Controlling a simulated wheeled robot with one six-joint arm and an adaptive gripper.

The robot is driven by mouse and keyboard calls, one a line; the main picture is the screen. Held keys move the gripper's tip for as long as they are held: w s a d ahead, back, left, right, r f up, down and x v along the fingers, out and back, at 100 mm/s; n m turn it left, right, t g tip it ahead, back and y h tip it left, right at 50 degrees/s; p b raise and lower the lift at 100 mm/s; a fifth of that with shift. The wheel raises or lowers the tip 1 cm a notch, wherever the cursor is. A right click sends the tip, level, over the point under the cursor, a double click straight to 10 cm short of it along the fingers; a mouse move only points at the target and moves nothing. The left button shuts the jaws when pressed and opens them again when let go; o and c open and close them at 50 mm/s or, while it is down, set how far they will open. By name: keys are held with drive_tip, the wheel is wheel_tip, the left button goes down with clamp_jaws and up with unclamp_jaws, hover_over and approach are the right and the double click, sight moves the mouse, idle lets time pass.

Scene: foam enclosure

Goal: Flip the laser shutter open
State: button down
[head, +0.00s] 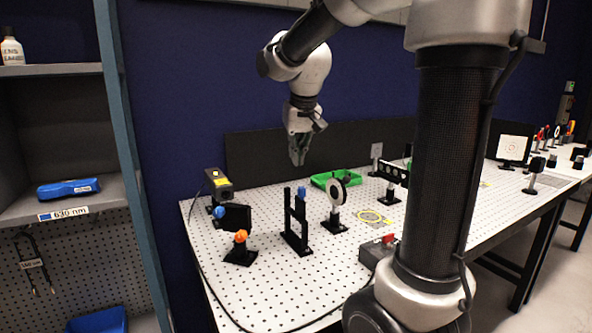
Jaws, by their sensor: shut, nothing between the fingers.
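The laser (219,184) is a black box with a yellow label at the left end of the white perforated table. In front of it a black plate (236,217) stands on a post, with a blue knob at its left edge. An orange knob (240,236) on a black base stands just in front of the plate. I cannot tell for sure which part is the laser shutter; the plate is the likeliest. My gripper (298,160) is shut and empty, pointing down above the back of the table, to the right of and higher than the laser and plate.
A tall black frame (296,228) with a blue knob and a round optic (337,192) stand right of the plate. A green tray (336,179) lies behind them. A shelf unit (62,70) stands at the left. The table's front left is clear.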

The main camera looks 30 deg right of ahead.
sight(304, 188)
drive_tip(key=v, duration=0.3)
drive_tip(key=shift+s+r, duration=0.15)
drive_tip(key=shift+r, duration=0.2)
drive_tip(key=shift+n+g, duration=0.4)
drive_tip(key=shift+n, duration=0.2)
drive_tip(key=s+f, duration=0.3)
drive_tip(key=shift+s+a+f, duration=0.2)
drive_tip(key=shift+s+f, duration=0.15)
drive_tip(key=shift+f, duration=0.05)
drive_tip(key=s+f, duration=0.2)
drive_tip(key=s, duration=0.7)
drive_tip(key=s+f+n+t, duration=0.1)
drive_tip(key=s+f, duration=0.1)
drive_tip(key=s, duration=0.8)
drive_tip(key=shift+a+f+y, duration=0.15)
drive_tip(key=shift+a+y, duration=0.15)
drive_tip(key=shift+y, duration=0.1)
drive_tip(key=shift+s+d, duration=0.1)
